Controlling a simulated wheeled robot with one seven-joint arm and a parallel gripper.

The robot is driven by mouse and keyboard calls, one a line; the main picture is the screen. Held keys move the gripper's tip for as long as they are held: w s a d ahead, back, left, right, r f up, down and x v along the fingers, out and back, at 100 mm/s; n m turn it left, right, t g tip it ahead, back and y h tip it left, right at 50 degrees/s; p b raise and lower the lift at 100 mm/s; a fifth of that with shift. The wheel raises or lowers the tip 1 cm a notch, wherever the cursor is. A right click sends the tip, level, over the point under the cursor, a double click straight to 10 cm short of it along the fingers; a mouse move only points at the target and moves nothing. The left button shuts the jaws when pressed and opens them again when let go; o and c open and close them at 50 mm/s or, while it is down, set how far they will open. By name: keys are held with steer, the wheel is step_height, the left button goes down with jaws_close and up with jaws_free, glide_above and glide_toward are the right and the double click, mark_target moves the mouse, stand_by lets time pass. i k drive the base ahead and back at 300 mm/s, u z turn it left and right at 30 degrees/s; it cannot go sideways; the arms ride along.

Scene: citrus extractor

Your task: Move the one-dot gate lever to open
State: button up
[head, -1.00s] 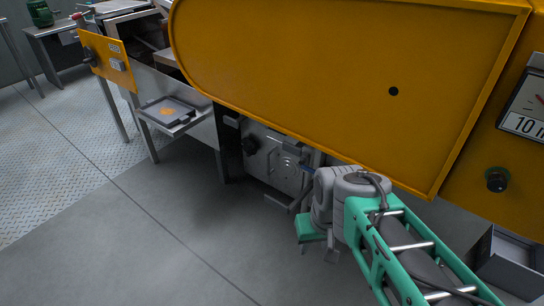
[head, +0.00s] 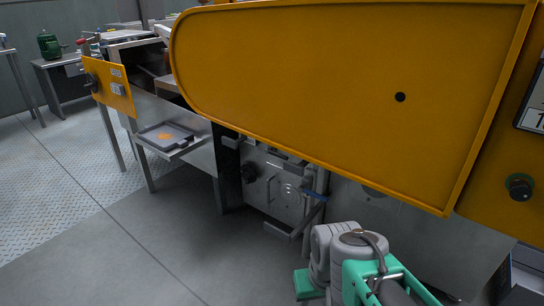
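No lever that I can make out shows a single dot. A red-knobbed handle (head: 82,41) is at the far left, above a small yellow control panel (head: 107,88). My gripper (head: 306,286) is at the bottom edge, below and apart from the blue-handled bar.
The big yellow guard (head: 330,80) overhangs the machine front. A tray (head: 167,137) sticks out at the left. Open grey floor (head: 120,250) lies at lower left.

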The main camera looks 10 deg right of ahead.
mark_target(267, 151)
steer(key=z, duration=0.2)
steer(key=k, duration=0.15)
steer(key=u, duration=1.05)
steer(key=i, duration=0.7)
steer(key=u, duration=0.45)
